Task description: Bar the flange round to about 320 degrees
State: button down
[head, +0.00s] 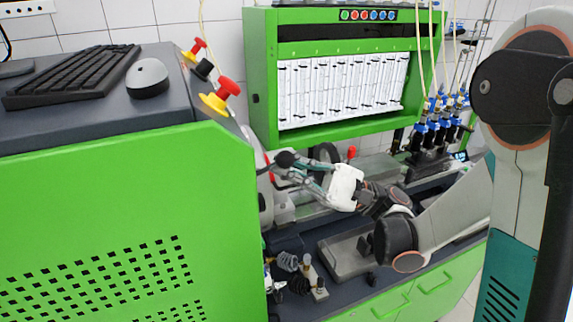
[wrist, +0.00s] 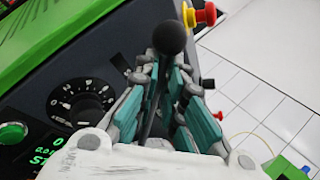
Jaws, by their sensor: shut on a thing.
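My gripper (head: 287,169) is at the pump bench, just right of the green cabinet's edge. In the wrist view its teal-and-grey fingers (wrist: 167,72) are shut on a dark bar with a black ball knob (wrist: 170,38). The knob sticks out past the fingertips. It also shows in the head view (head: 285,159). A dark round part (head: 327,153), possibly the flange, stands behind my gripper, partly hidden. I cannot read any flange angle. A black dial with white numbers (wrist: 82,108) is on a dark panel left of my fingers in the wrist view.
The green gauge frame (head: 262,80) rises behind. Small fittings (head: 300,275) lie on the bench below my gripper.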

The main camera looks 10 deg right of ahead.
jog(key=shift+s+f, duration=0.25)
jog(key=shift+f, duration=0.05)
jog(key=shift+f+b, duration=0.15)
jog(key=shift+b, duration=0.15)
jog(key=shift+s+d+f+n+g+y+b, duration=0.15)
jog(key=shift+s+f+n+g+b, duration=0.15)
jog(key=shift+s+f+n+b, duration=0.25)
jog(key=shift+s+d+f+n+g+y+b, duration=0.2)
jog(key=shift+f+n+g+b, duration=0.15)
jog(key=shift+f+b, duration=0.25)
jog(key=shift+s+d+f+n+g+b, duration=0.1)
jog(key=shift+s+f+n+g+b, duration=0.2)
jog(key=shift+f+b, duration=0.4)
jog(key=shift+s+f+n+g+b, duration=0.1)
jog(key=shift+s+f+n+b, duration=0.35)
jog(key=shift+b, duration=0.4)
jog(key=shift+s+d+f+n+g+b, duration=0.1)
jog(key=shift+s+f+n+g+b, duration=0.2)
jog(key=shift+f+b, duration=0.4)
jog(key=shift+s+d+f+n+g+b, duration=0.1)
jog(key=shift+s+f+n+g+b, duration=0.2)
jog(key=shift+f+b, duration=0.35)
